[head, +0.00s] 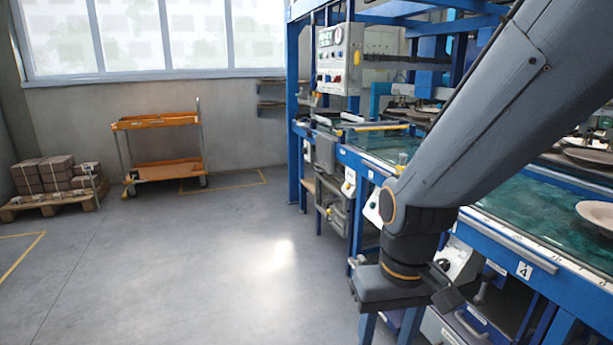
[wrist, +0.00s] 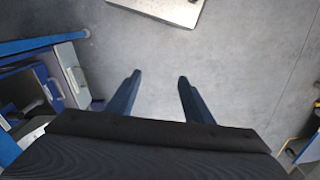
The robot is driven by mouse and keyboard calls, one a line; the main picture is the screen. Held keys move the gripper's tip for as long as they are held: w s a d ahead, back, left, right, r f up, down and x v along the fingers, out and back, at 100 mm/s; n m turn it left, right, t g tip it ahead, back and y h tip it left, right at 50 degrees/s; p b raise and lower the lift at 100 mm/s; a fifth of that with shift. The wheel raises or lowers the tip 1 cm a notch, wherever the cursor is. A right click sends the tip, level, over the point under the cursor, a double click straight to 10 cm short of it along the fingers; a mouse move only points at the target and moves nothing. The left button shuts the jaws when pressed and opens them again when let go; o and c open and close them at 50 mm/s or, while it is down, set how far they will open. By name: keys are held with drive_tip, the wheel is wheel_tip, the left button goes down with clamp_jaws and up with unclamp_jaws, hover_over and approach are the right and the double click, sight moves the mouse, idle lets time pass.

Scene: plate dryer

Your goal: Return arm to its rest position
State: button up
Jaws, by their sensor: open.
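My arm reaches across the right side of the head view, in front of the blue dryer machine (head: 515,248). Its dark wrist hangs low beside the machine's front edge. In the head view the fingers are largely hidden behind the wrist. In the wrist view my gripper (wrist: 157,82) shows two dark fingers spread apart with only grey floor between them. It holds nothing.
An orange cart (head: 165,171) stands by the back wall. A pallet (head: 50,203) with wrapped brown stacks is at the far left. The floor between is clear.

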drive_tip(key=s+d+r+m+p, duration=0.1)
drive_tip(key=s+d+r+p, duration=0.1)
drive_tip(key=d+r+p, duration=0.4)
drive_tip(key=r+p, duration=0.1)
drive_tip(key=p, duration=0.1)
drive_tip(key=shift+d+r+m+p, duration=0.2)
drive_tip(key=shift+r+m+p, duration=0.1)
drive_tip(key=shift+r+p, duration=0.1)
drive_tip(key=shift+w, duration=0.1)
